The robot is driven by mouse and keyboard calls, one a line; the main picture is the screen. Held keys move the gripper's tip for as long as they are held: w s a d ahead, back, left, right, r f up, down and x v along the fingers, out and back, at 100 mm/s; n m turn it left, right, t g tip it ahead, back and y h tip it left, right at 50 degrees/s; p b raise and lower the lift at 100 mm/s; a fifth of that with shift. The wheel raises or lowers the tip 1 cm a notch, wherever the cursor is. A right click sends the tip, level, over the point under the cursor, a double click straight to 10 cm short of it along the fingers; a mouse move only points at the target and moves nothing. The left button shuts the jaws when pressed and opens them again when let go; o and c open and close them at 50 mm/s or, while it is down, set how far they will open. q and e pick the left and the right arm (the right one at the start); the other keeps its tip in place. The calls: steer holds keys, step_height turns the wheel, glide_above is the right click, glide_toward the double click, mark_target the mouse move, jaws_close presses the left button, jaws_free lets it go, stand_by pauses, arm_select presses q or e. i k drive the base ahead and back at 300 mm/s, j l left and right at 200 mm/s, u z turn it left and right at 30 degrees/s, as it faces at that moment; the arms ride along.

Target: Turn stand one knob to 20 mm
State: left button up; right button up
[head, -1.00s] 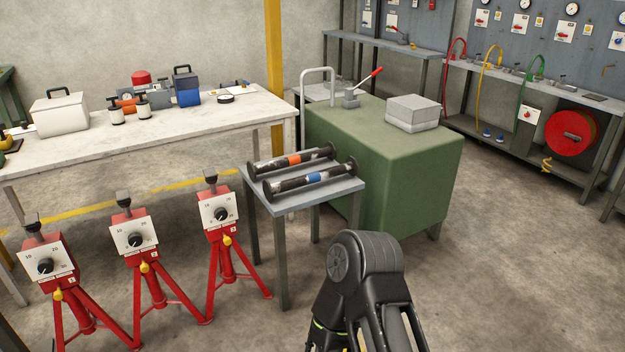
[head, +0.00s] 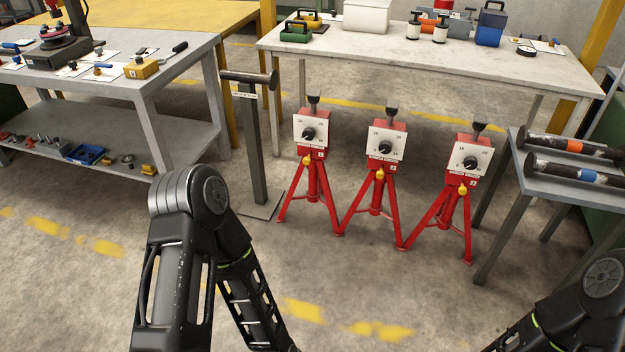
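Three red tripod stands stand in a row on the floor in the head view: a left one (head: 316,183), a middle one (head: 378,190) and a right one (head: 461,200). Each has a white dial plate with a black knob: left knob (head: 308,134), middle knob (head: 384,147), right knob (head: 470,163). The stand number labels and the exact knob settings are too small to read. Each stand has a dark head on top and a yellow part below the plate. Both my arms show in the foreground, apart from the stands; both grippers are out of frame.
A grey post with a crossbar (head: 250,140) stands left of the stands. A grey workbench (head: 180,60) is at the left. A long white table (head: 420,60) is behind. Floor in front is clear.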

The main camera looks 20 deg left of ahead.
mark_target(309, 134)
steer(key=i+j+z, duration=0.3)
steer(key=i+j, duration=0.25)
steer(key=i, duration=0.2)
steer(key=i+j+z, duration=0.35)
steer(key=i+j, duration=0.4)
